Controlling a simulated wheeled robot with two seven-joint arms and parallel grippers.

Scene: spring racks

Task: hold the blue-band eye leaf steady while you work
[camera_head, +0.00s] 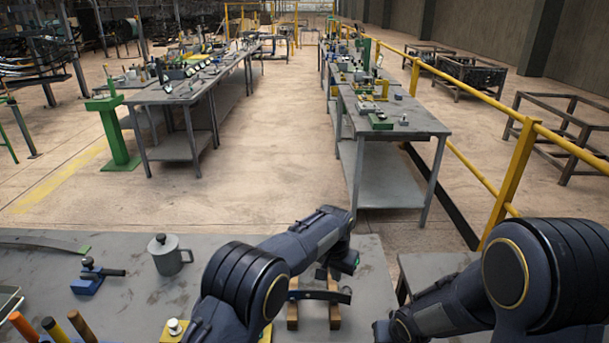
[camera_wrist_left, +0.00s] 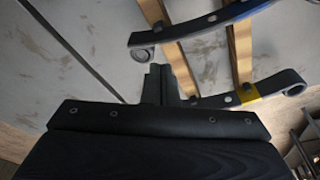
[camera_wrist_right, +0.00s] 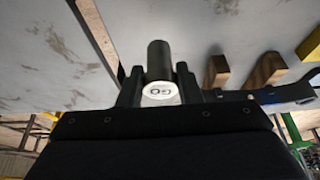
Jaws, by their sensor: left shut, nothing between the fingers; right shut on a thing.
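A dark curved leaf (camera_wrist_left: 200,25) with a rolled eye at its left end lies across wooden blocks in the left wrist view; blue shows at its cut-off upper right. A second leaf (camera_wrist_left: 225,99) with a yellow band and an eye lies nearer. In the head view, one dark leaf (camera_head: 309,295) shows on the blocks, partly behind my arm. My left gripper (camera_head: 322,273) is above the bench by the leaves; its fingers (camera_wrist_left: 158,75) are shut and empty. My right gripper (camera_wrist_right: 160,80) is shut on a dark cylinder with a white end marked "GO" (camera_wrist_right: 160,93).
Wooden blocks (camera_head: 333,311) stand on the grey bench (camera_head: 215,285). A grey lidded pot (camera_head: 168,256), a blue fixture (camera_head: 88,279) and several tool handles (camera_head: 55,330) are at the left. A yellow railing (camera_head: 510,180) runs at the right. Other workbenches stand beyond open floor.

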